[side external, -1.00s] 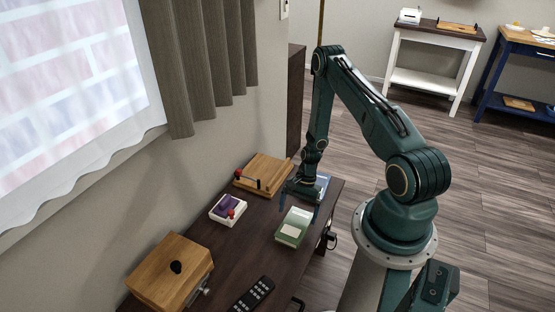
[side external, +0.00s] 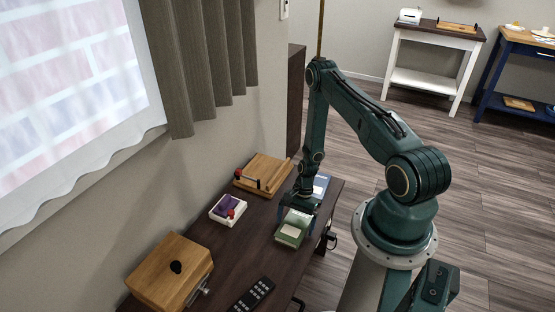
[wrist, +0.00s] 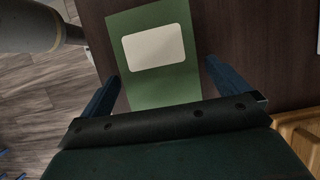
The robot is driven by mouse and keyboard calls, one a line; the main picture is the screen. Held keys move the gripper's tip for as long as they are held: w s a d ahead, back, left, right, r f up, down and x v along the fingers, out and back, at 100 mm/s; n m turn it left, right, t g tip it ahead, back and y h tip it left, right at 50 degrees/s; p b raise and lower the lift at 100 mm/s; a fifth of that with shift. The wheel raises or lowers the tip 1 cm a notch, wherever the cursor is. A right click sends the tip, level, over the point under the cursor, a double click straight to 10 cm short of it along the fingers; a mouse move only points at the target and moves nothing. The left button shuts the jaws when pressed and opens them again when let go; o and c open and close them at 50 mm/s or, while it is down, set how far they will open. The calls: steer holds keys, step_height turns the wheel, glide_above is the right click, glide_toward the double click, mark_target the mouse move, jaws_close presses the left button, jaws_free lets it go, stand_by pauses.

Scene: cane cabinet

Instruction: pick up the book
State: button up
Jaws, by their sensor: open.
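The book (side external: 290,232) is green with a pale label and lies flat on the dark cabinet top. It also shows in the wrist view (wrist: 165,84), with its label facing up. My gripper (side external: 296,214) is over the far end of the book in the side external view. In the wrist view my gripper (wrist: 160,84) is open, with one blue finger on each side of the book and a gap between each finger and its edges. The gripper hides the book's near end there. I cannot tell the height of the fingertips above the top.
A blue and white item (side external: 320,185) lies behind my gripper. A white tray with purple and red things (side external: 227,210), a wooden board with a handle (side external: 263,175), a wooden box (side external: 171,273) and a black remote (side external: 253,295) are on the dark cabinet top (side external: 236,258).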

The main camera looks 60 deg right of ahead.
mark_target(295, 223)
steer(key=c, duration=1.1)
steer(key=shift+r, duration=0.15)
step_height(295, 223, up, 20)
steer(key=shift+f, duration=0.15)
steer(key=shift+w, duration=0.1)
stand_by(0.7)
steer(key=w+a+r+n+g+h, duration=0.1)
steer(key=w+a+r+n, duration=0.2)
steer(key=w+a+n, duration=0.1)
steer(key=w+a+r+n+g+h, duration=0.2)
steer(key=w+a+r+n, duration=0.2)
steer(key=a+n, duration=0.3)
steer(key=w+a+r+n+g+h, duration=0.1)
steer(key=w+a+r+n, duration=0.2)
steer(key=n, duration=0.4)
steer(key=shift+w+a+r+h, duration=0.15)
steer(key=shift+w+a, duration=0.15)
steer(key=shift+a, duration=0.35)
steer(key=shift+w+a+r+h, duration=0.15)
steer(key=shift+w+a, duration=0.1)
steer(key=shift+a, duration=0.4)
